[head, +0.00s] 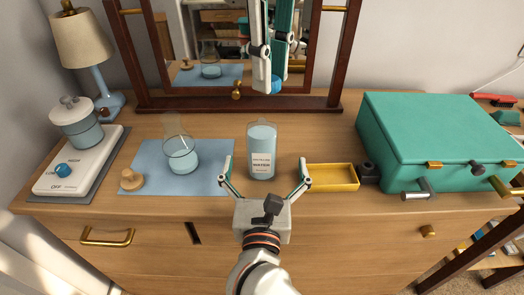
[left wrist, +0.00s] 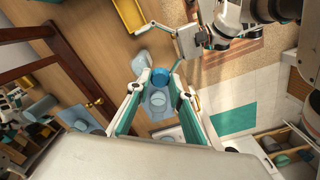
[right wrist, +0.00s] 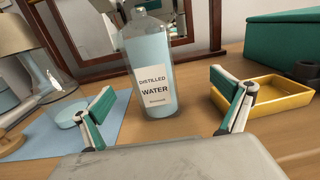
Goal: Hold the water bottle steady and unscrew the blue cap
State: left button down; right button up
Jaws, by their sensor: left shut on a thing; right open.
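The water bottle (head: 262,152) stands upright on the dresser top, clear with a "Distilled Water" label; it fills the middle of the right wrist view (right wrist: 150,75). No cap shows on its top in the head view. My left gripper (head: 268,84) hangs high above the bottle, shut on the blue cap (head: 277,85). The cap also shows between its fingertips in the left wrist view (left wrist: 160,77), with a clear gap to the bottle in the head view. My right gripper (head: 264,166) is open and low at the bottle's front, one finger to each side, not touching it.
A yellow tray (head: 333,188) lies right of the bottle, beside a green case (head: 435,140). Left are a flask (head: 181,155) on a blue mat (head: 210,184), a cork stopper (head: 131,180), a hot plate (head: 85,170) and a lamp (head: 88,45). A mirror (head: 200,20) stands behind.

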jog(key=s, duration=0.3)
jog(key=s+a, duration=0.1)
jog(key=s, duration=0.1)
jog(key=shift+s+a+f, duration=0.1)
jog(key=shift+s+a, duration=0.05)
jog(key=shift+s, duration=0.25)
jog(key=shift+w, duration=0.1)
